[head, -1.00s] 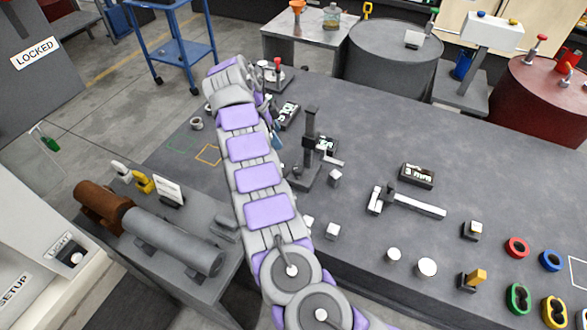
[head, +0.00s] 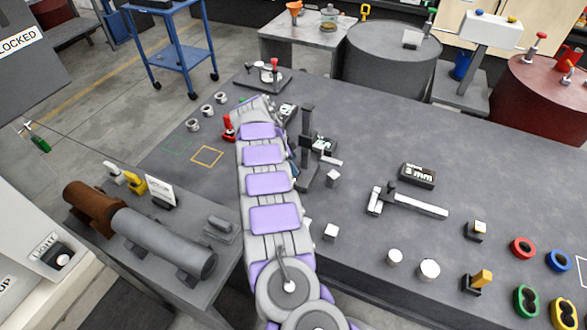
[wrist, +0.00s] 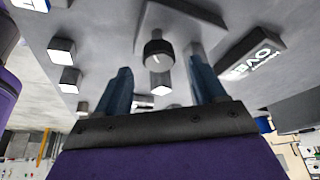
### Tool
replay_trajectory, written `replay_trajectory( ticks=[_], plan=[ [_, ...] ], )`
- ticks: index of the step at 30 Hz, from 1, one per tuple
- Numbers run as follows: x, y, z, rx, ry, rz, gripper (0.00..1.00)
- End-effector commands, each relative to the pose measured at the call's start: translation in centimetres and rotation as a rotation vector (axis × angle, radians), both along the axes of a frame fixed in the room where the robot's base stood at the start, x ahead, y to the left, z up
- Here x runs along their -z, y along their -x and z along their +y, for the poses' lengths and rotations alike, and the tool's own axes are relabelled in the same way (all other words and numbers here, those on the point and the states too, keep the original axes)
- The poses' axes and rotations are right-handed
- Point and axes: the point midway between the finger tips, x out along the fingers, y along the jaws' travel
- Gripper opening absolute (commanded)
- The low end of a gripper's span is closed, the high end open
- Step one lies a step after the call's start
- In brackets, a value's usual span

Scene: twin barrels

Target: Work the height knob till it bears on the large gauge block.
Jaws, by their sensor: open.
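The height gauge (head: 307,135) stands upright on the bench, right of my arm, with a small jaw reaching right. A dark round knob (wrist: 157,54) with a pale mark shows in the wrist view. My gripper (wrist: 159,70) is open, with blue fingers on either side of the knob in the picture; contact cannot be told. A small white-faced block (head: 333,178) sits just right of the gauge base, below the jaw. Another block (head: 331,231) lies nearer the bench's front edge. I cannot tell which is the large gauge block. My arm hides the gripper in the head view.
A display starting "OVE" (wrist: 255,62) stands beside the knob.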

Motion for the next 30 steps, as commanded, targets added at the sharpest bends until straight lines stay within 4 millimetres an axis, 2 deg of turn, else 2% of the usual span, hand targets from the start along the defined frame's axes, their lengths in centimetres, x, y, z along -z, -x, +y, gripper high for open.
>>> replay_trajectory(
  ticks=[1,6,17,30],
  plan=[
    [0.8,-0.1,-0.2,0.000,0.001,0.000,0.70],
    [2.2,-0.2,-0.6,0.000,0.003,-0.001,0.70],
    [2.6,-0.2,-0.9,0.000,0.002,0.000,0.70],
    [2.6,-0.3,-0.9,0.000,0.002,-0.001,0.29]
  ],
)
